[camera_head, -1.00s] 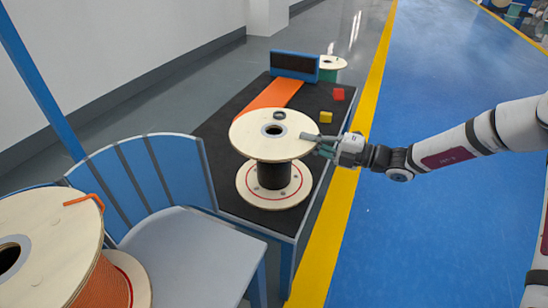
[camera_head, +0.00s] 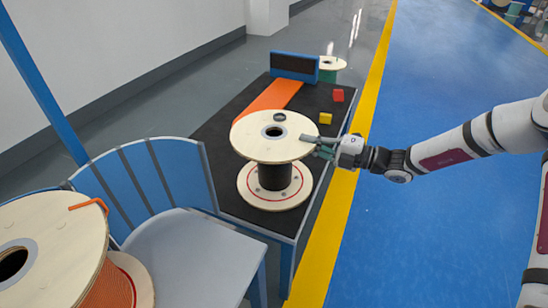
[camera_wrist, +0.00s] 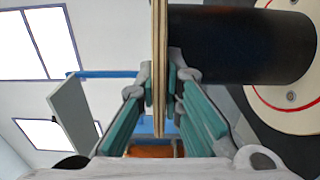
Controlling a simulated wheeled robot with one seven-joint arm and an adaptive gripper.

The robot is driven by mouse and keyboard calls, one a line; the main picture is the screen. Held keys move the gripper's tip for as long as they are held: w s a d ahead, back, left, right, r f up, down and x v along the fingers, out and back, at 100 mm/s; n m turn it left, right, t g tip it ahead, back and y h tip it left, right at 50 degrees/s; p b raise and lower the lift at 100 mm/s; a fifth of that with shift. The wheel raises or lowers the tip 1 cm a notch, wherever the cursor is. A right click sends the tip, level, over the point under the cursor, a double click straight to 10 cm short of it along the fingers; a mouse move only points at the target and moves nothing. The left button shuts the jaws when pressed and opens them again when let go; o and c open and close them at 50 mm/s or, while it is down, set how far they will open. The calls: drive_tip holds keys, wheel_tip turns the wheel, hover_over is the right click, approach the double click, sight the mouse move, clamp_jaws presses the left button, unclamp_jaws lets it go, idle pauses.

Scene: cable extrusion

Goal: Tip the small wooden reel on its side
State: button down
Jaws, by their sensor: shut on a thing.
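The small wooden reel (camera_head: 259,138) stands upright on the black-topped table, with two pale wooden flanges and a black core. Its lower flange (camera_head: 246,192) lies flat on the table and bears a red ring. My gripper (camera_head: 316,146) reaches in from the right at the rim of the upper flange. In the wrist view my gripper (camera_wrist: 161,95) has its fingers on both sides of the flange's edge (camera_wrist: 159,30), shut on it. The black core (camera_wrist: 240,45) shows to the right of the fingers there.
A grey-blue chair (camera_head: 190,255) and a large orange-cable reel (camera_head: 50,235) stand at front left.

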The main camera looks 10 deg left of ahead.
sight(301, 132)
drive_tip(key=shift+r, duration=0.15)
drive_tip(key=a+r+p, duration=0.1)
drive_tip(key=p, duration=0.1)
drive_tip(key=a+r+h+p, duration=0.1)
drive_tip(key=p, duration=0.1)
drive_tip(key=shift+w+a+r+p, duration=0.2)
drive_tip(key=shift+r+p, duration=0.05)
drive_tip(key=shift+p, duration=0.1)
drive_tip(key=a+p, duration=0.1)
drive_tip(key=r+h+p, duration=0.1)
drive_tip(key=a+r+p, duration=0.1)
drive_tip(key=p, duration=0.1)
drive_tip(key=shift+w+a+r, duration=0.15)
drive_tip(key=shift+w+a, duration=0.1)
drive_tip(key=shift+a, duration=0.05)
drive_tip(key=shift+w+a+r+g+h+p, duration=0.35)
drive_tip(key=shift+a+r+h+p, duration=0.7)
drive_tip(key=shift+a, duration=0.85)
drive_tip(key=shift+w+a+r+g+h+p, duration=0.1)
drive_tip(key=shift+w+a+r+h+p, duration=0.45)
drive_tip(key=shift+a+p, duration=1.1)
drive_tip(key=shift+w+a+r+g+h+p, duration=0.25)
drive_tip(key=shift+a+r+h+p, duration=0.75)
drive_tip(key=shift+a, duration=1.1)
drive_tip(key=a, duration=0.1)
drive_tip(key=a+h, duration=0.1)
drive_tip(key=a, duration=0.1)
drive_tip(key=shift+w+a+r+h+p, duration=0.2)
drive_tip(key=shift+w+a+h+p, duration=0.1)
drive_tip(key=shift+w+a, duration=0.1)
